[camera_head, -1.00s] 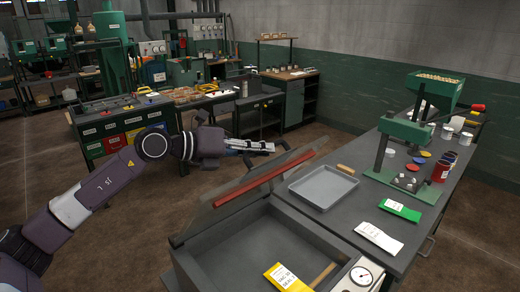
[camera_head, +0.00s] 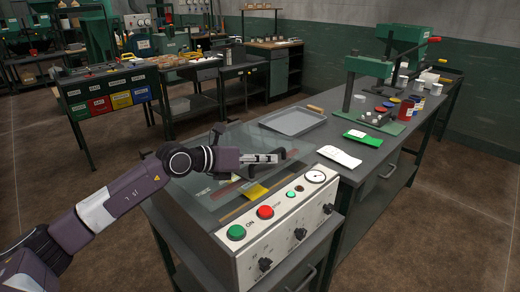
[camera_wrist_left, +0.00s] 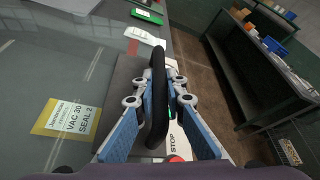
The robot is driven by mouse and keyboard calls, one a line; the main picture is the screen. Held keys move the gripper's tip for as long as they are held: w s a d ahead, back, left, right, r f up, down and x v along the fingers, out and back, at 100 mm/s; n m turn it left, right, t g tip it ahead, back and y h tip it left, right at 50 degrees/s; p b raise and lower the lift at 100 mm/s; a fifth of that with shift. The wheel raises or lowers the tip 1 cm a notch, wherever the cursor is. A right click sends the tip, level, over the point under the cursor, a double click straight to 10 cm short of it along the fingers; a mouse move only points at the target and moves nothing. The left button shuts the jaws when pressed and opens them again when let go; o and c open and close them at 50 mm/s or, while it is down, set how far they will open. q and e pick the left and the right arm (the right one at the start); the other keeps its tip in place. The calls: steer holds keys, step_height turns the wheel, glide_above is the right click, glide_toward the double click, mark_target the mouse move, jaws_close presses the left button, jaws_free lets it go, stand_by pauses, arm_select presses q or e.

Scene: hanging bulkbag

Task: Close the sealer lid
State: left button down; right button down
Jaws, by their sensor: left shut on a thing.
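The sealer (camera_head: 330,194) stands in the foreground with a pale front panel, a green and a red button, a gauge and several black knobs. Its see-through lid (camera_head: 240,140) lies low over the chamber; I cannot tell whether it touches the rim all round. A yellow packet (camera_head: 255,192) shows under the lid, and its label reads "VAC 30 SEAL 2" in the left wrist view (camera_wrist_left: 72,118). My left gripper (camera_head: 272,158) is over the lid. In the left wrist view its fingers (camera_wrist_left: 160,95) are shut on the black lid handle (camera_wrist_left: 158,70).
A bench with coloured bins (camera_head: 102,104) stands at the back left. Open floor lies between.

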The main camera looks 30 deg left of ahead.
mark_target(267, 177)
arm_select(q)
steer(key=f, duration=0.1)
steer(key=f+b, duration=0.1)
steer(key=f, duration=0.1)
steer(key=d+f, duration=0.1)
steer(key=shift+s+f, duration=0.15)
steer(key=shift+f, duration=0.25)
steer(key=shift+f+b, duration=0.3)
steer(key=shift+b, duration=0.05)
steer(key=shift+f, duration=0.1)
steer(key=c, duration=2)
jaws_free()
steer(key=shift+a, duration=0.1)
steer(key=shift+o, duration=0.2)
